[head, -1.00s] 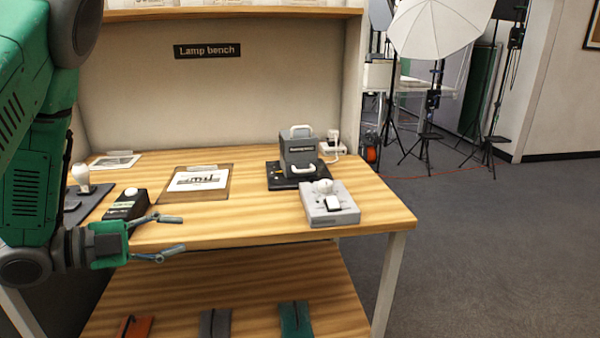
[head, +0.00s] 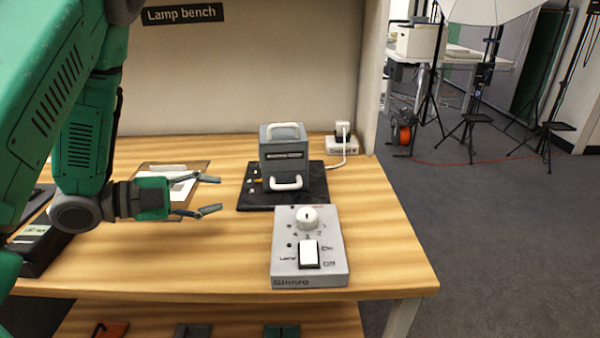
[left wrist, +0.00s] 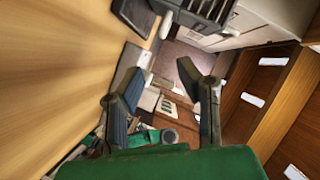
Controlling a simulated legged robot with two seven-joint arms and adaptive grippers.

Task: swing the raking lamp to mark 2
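The raking lamp is most likely the grey box (head: 284,158) with a white handle on top and another low on its front. It stands on a black base plate (head: 257,196) with small pale marks; I cannot read their numbers. My left gripper (head: 208,195) is open and empty, left of the plate and apart from it, pointing right. Its two spread fingers also show in the left wrist view (left wrist: 163,98), with nothing between them. A grey ribbed body at that view's top edge may be the lamp. My right gripper is not in view.
A grey control box (head: 311,250) with a knob and a white rocker switch sits in front of the lamp on the wooden bench (head: 200,262). A board with a print (head: 163,172) lies behind my gripper. A socket block (head: 341,145) with a cable stands behind the lamp.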

